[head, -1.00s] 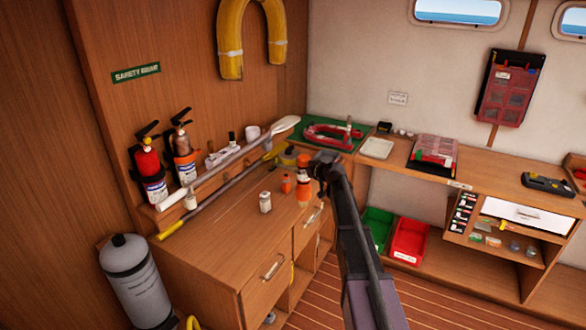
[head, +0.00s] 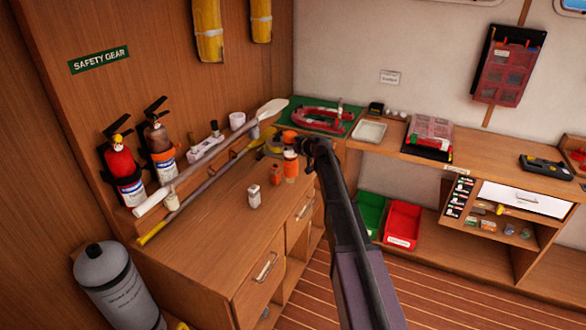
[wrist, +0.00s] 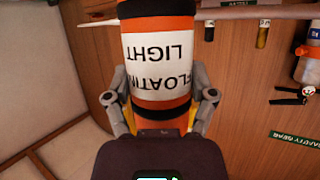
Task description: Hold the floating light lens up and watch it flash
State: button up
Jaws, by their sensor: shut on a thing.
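The floating light, an orange cylinder with a white label and black bands, is in my gripper (head: 309,147). In the head view the light (head: 290,160) is upright, its orange top beside my gripper, over the wooden counter; its base seems clear of the top. In the wrist view the floating light (wrist: 160,55) fills the upper middle, its label upside down in the picture. My gripper (wrist: 165,118) is shut on its narrower orange part, a finger on each side. The far end is cut off by the frame edge. I cannot make out a clear lens or any flash.
A small orange bottle (head: 276,175) and a white bottle (head: 254,198) stand on the counter (head: 222,222) close by. A paddle (head: 215,150) lies along the back, with two extinguishers (head: 122,172) to the left. The counter front is clear.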

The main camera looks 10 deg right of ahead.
jog(key=shift+s+f, duration=0.1)
jog(key=shift+s, duration=0.35)
jog(key=s+a+g+y+b, duration=0.1)
jog(key=s+g+y, duration=0.3)
jog(key=s, duration=1)
jog(key=shift+s+y, duration=0.35)
jog(key=shift+y, duration=0.75)
jog(key=shift+m, duration=0.4)
